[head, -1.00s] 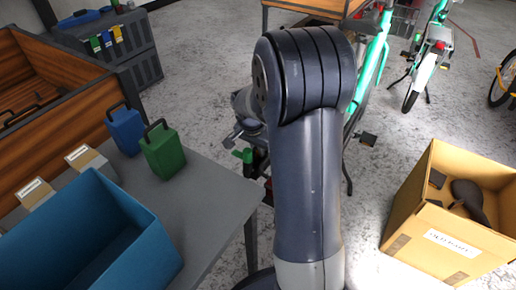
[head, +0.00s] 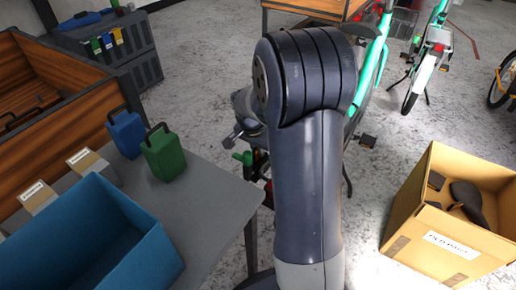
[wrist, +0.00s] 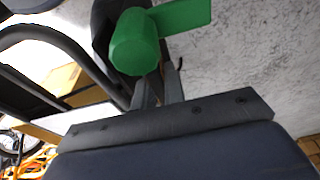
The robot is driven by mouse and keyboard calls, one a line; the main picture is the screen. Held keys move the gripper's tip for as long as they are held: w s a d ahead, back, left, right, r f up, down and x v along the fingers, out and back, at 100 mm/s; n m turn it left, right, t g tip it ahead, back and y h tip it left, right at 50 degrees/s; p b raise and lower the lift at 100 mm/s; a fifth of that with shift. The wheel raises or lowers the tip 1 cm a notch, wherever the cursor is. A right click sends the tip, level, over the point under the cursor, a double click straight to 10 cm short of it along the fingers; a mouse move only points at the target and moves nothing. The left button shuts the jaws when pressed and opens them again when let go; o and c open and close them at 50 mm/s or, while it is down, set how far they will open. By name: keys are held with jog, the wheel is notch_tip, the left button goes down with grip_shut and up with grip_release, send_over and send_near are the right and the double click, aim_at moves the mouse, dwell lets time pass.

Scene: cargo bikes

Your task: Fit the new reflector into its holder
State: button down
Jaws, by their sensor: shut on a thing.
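My gripper (wrist: 158,85) is at the top middle of the wrist view, its two narrow fingers shut on a green piece (wrist: 135,42). This piece has a round cylindrical body and a flat tab to the right. I cannot tell whether it is the reflector or a part of it. In the head view a green piece (head: 242,157) shows just left of my arm, in front of the parked bike. A small red part (head: 268,192) shows below it, partly hidden by my arm. The fingers are hidden there, and I cannot make out the holder.
A grey table (head: 215,195) at left bears a blue bin (head: 130,255), a green can (head: 165,155) and a blue can (head: 125,132). A cardboard box (head: 400,215) with dark parts stands at right. A turquoise bike (head: 372,65) stands behind my arm. Floor between is clear.

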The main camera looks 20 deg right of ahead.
jog(key=shift+f+b, duration=0.5)
jog(key=shift+f, duration=0.25)
jog(key=shift+r, duration=0.2)
jog(key=shift+r+p, duration=0.7)
jog(key=shift+b+x, duration=0.7)
jog(key=shift+x, duration=0.15)
jog(key=c, duration=1.4)
grip_release()
jog(key=shift+s+a, duration=0.1)
jog(key=shift+a, duration=0.1)
jog(key=p+v, duration=0.3)
jog(key=v, duration=0.7)
jog(key=shift+r, duration=0.35)
